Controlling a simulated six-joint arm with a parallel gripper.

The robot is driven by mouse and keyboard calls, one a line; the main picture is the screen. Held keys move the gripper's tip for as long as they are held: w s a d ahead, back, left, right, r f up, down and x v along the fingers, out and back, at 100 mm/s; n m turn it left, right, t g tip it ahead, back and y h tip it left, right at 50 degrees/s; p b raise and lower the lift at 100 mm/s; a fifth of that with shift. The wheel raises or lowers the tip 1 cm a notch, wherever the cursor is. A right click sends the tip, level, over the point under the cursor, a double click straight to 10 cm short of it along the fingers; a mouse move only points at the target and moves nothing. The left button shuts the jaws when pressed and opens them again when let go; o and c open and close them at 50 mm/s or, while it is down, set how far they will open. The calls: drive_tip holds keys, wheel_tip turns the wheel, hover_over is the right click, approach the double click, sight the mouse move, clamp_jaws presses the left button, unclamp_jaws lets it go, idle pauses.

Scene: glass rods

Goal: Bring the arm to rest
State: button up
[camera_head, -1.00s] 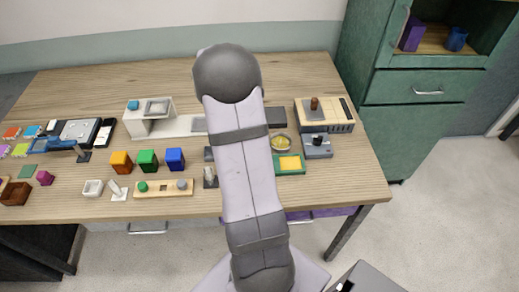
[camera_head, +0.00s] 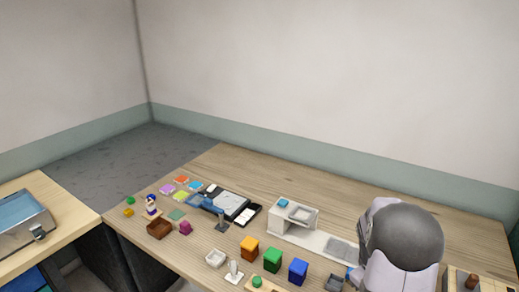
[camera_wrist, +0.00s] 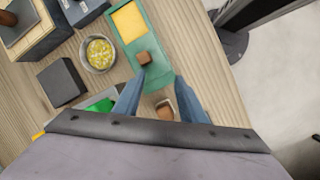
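My arm (camera_head: 402,240) shows at the lower right of the head view, over the table, with its gripper hidden there. In the wrist view my gripper (camera_wrist: 157,92) points down over the table, its two blue fingers apart with a gap between them. A small brown and white object (camera_wrist: 165,108) shows in the gap, and the fingers do not appear to touch it. I make out no glass rods.
A round dish of yellow bits (camera_wrist: 98,53) and a dark square block (camera_wrist: 61,82) lie left of the tray in the wrist view. Orange (camera_head: 250,248), green (camera_head: 272,260) and blue (camera_head: 298,271) boxes stand left of my arm. Open floor (camera_wrist: 280,70) lies beyond the table edge.

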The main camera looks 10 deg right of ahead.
drive_tip(key=s+a+f+m, duration=0.1)
drive_tip(key=a, duration=0.1)
drive_tip(key=s+a+f+m+y, duration=0.1)
drive_tip(key=a+m, duration=0.1)
drive_tip(key=s+a+m, duration=0.1)
drive_tip(key=s+a, duration=0.1)
drive_tip(key=shift+a+f+m+y, duration=0.2)
drive_tip(key=shift+f+m+y, duration=0.1)
drive_tip(key=shift+f+y, duration=0.1)
drive_tip(key=s+a+r+n+t, duration=0.1)
drive_tip(key=a+r, duration=0.2)
drive_tip(key=a, duration=0.7)
drive_tip(key=s+a+r+n+t, duration=0.1)
drive_tip(key=a+r, duration=0.3)
drive_tip(key=a, duration=0.7)
drive_tip(key=shift+s+a+n+t, duration=0.2)
drive_tip(key=shift+n+t, duration=0.1)
drive_tip(key=shift+n, duration=0.1)
drive_tip(key=shift+f, duration=0.15)
wheel_tip(320, 180, down, 40)
drive_tip(key=b, duration=4)
